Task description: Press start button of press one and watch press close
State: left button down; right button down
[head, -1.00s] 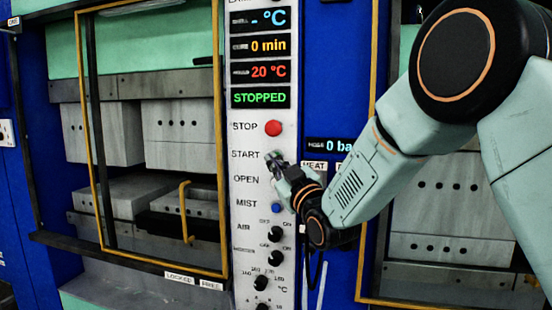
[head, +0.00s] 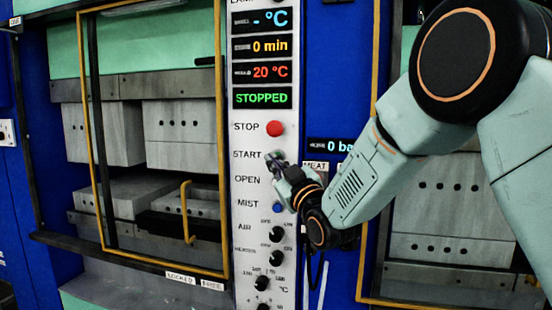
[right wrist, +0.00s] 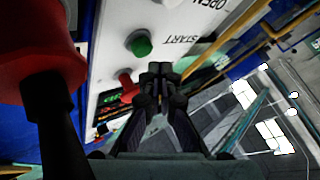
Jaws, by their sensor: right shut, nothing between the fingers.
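The control panel (head: 240,190) of the left press has a red STOP button (head: 275,128), a START row and an OPEN row. My right gripper (head: 274,160) is shut and empty at the START row, and it hides the start button in the head view. In the right wrist view, the green start button (right wrist: 140,43) shows beside the START label, uncovered, with my fingertips (right wrist: 160,85) apart from it in the picture. Contact cannot be told. The press display (head: 261,97) reads STOPPED. The upper block (head: 185,122) and lower block (head: 135,192) are apart. My left gripper is out of view.
A yellow-framed door (head: 222,180) covers the left press. Dark knobs (head: 276,234) and a blue MIST button (head: 277,208) lie below my gripper. A second press (head: 445,205) stands at the right, behind my arm. A large red thing (right wrist: 40,55) fills the left of the wrist view.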

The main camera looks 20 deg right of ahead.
jog(key=shift+d, duration=0.1)
jog(key=shift+w+d, duration=0.25)
jog(key=shift+w, duration=0.2)
